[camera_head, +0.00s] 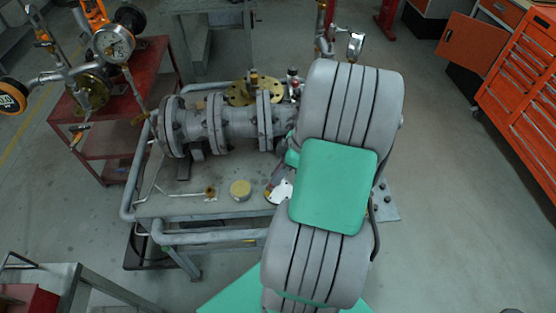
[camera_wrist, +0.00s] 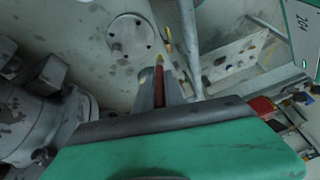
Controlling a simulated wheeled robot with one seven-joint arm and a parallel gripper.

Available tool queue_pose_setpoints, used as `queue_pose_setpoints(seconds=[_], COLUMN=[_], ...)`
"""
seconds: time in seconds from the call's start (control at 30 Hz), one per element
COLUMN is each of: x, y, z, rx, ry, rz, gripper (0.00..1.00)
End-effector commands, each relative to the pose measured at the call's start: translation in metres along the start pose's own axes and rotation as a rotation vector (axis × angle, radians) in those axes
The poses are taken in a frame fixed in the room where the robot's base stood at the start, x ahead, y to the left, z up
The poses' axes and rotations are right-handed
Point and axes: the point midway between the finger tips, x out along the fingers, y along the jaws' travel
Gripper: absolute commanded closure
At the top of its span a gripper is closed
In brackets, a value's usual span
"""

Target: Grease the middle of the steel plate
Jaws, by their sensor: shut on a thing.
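My gripper (camera_wrist: 160,88) is shut on a slim red brush-like tool (camera_wrist: 159,78) with a pale tan tip. The tool points away from the fingers, toward the bench top. A round grey steel plate (camera_wrist: 130,36) with a few small dark marks lies just beyond the tip, slightly left in the wrist view. I cannot tell whether the tip touches anything; it appears beside the plate's lower right edge. In the head view a bright plate (camera_head: 281,191) shows partly behind my arm, which hides the gripper there.
A flanged grey pipe and valve assembly (camera_head: 225,122) runs along the back of the bench (camera_head: 175,206). A small brass fitting (camera_head: 210,192) lies left of the tin. Tubular rails (camera_head: 210,238) edge the bench front. A red cart (camera_head: 110,140) stands left.

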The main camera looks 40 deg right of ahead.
Motion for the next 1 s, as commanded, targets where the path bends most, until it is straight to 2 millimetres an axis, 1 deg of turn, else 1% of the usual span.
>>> queue_pose_setpoints(seconds=[0.03,0.43,0.57,1.0], x=[-0.007,-0.035,-0.038,-0.038], y=[-0.001,-0.007,-0.008,-0.008], z=[-0.004,-0.022,-0.024,-0.024], rx=[-0.002,-0.012,-0.013,-0.014], ry=[0.000,-0.001,-0.002,-0.002], rz=[0.000,-0.006,-0.007,-0.006], gripper=[1.00,1.00,1.00,1.00])
